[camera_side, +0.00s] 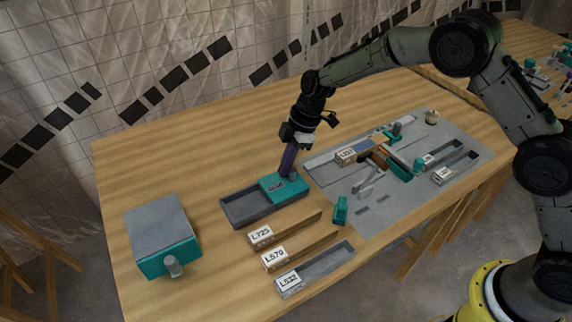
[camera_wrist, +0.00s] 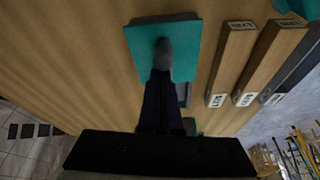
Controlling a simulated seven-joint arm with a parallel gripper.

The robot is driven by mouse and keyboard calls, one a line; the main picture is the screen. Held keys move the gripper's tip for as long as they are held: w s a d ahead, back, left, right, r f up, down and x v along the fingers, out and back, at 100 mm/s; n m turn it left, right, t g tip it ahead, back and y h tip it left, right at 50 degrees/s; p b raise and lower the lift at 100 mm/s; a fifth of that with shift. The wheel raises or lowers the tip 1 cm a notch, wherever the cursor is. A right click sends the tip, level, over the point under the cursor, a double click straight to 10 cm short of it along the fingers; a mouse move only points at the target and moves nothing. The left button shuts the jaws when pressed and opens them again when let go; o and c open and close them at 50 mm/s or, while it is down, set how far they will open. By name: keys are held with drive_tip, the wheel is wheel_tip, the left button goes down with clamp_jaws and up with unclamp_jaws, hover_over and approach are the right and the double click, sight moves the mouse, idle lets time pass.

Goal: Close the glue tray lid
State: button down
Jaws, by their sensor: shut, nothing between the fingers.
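The glue tray (camera_side: 246,210) is a long grey tray on the wooden table. Its teal lid (camera_side: 292,190) covers the right part, and the left part is open. The lid also shows at the top of the wrist view (camera_wrist: 187,48), with a grey knob (camera_wrist: 163,52) on it. My gripper (camera_side: 287,173) is shut and empty, pointing down at the lid beside the knob. In the wrist view my gripper (camera_wrist: 160,82) ends right by the knob; I cannot tell whether they touch. My fingers hide much of the open tray there.
Labelled bars (camera_side: 295,228) and a labelled grey tray (camera_side: 325,268) lie in front of the glue tray. A grey panel (camera_side: 400,190) with fittings lies right.

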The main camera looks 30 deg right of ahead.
sight(264, 187)
drive_tip(key=a, duration=0.3)
drive_tip(key=shift+w+a, duration=0.3)
drive_tip(key=shift+a, duration=0.1)
drive_tip(key=s+d+r+t, duration=0.15)
drive_tip(key=d+r, duration=0.25)
drive_tip(key=r, duration=0.7)
drive_tip(key=s+d+r+t, duration=0.15)
drive_tip(key=d+r, duration=0.25)
drive_tip(key=r, duration=0.8)
drive_tip(key=s+d+r+m+t, duration=0.1)
drive_tip(key=s+d+r+m, duration=0.1)
drive_tip(key=s+d+r, duration=0.3)
drive_tip(key=s+d+r+m, duration=0.2)
drive_tip(key=s, duration=0.5)
drive_tip(key=s+d+f+m+t+h, duration=0.1)
drive_tip(key=s+d+m, duration=0.15)
drive_tip(key=s, duration=0.35)
drive_tip(key=s+d+f+m+t+h, duration=0.1)
drive_tip(key=s+d+m, duration=0.15)
drive_tip(key=s, duration=0.45)
drive_tip(key=s+d+f+m+g+h, duration=0.1)
drive_tip(key=s+d+f+m, duration=0.2)
drive_tip(key=s+f+m, duration=0.3)
drive_tip(key=shift+s+f+m+h, duration=0.4)
drive_tip(key=shift+s+f, duration=0.35)
drive_tip(key=shift+s, duration=0.1)
